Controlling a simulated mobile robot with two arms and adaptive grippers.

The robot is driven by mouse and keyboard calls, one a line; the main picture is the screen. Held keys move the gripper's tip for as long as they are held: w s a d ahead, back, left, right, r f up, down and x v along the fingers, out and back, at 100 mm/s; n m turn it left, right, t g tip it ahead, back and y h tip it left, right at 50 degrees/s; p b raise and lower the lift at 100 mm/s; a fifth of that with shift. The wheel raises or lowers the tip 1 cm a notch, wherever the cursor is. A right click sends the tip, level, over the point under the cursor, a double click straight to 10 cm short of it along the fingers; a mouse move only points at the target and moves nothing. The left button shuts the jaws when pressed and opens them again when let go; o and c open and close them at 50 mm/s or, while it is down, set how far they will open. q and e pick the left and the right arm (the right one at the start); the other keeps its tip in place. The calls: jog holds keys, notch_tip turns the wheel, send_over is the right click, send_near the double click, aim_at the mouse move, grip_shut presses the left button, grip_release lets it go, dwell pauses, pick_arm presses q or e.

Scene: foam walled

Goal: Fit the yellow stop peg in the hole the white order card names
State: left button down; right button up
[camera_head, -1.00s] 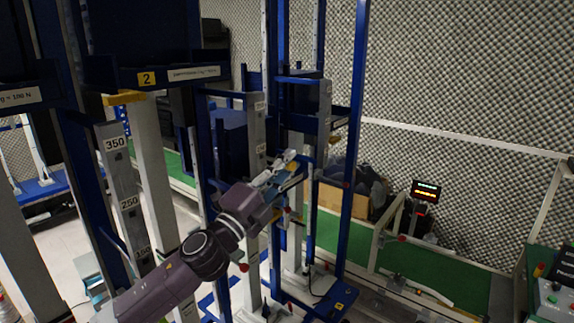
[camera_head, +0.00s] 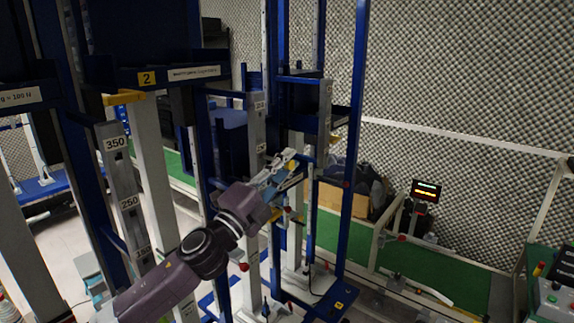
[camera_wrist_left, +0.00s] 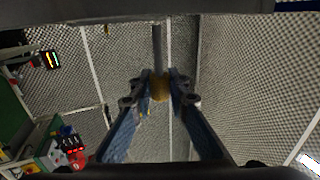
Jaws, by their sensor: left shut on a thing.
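My left gripper (camera_head: 290,163) reaches in among the blue and grey uprights at mid-picture. In the left wrist view, its blue fingers (camera_wrist_left: 159,84) are shut on the yellow stop peg (camera_wrist_left: 159,90), whose grey shaft (camera_wrist_left: 157,45) points up the picture, away from the fingers. Grey columns carry hole labels: one (camera_head: 127,185) reads 350 and 250, with a lower label hard to read. A white card (camera_head: 195,73) sits beside a yellow 2 plate (camera_head: 147,78); its text is too small to read. I cannot tell which card is the order card. My right gripper is not seen.
Blue uprights (camera_head: 352,150) stand close around the left arm. A further grey column (camera_head: 257,130) is just left of the gripper. A lit display (camera_head: 426,190), a green floor strip (camera_head: 455,280) and a control box (camera_head: 552,297) lie to the right.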

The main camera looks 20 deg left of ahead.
pick_arm(q)
jog(key=shift+w+a, duration=0.3)
jog(key=shift+a, duration=0.6)
jog(key=shift+w+a+r, duration=0.1)
jog(key=shift+a+r, duration=0.2)
jog(key=shift+r, duration=0.1)
jog(key=shift+d+f, duration=0.1)
jog(key=shift+d, duration=0.2)
dwell(0.4)
jog(key=shift+d+f, duration=0.25)
jog(key=shift+f, duration=0.1)
dwell(0.6)
jog(key=shift+a, duration=0.3)
dwell(1.0)
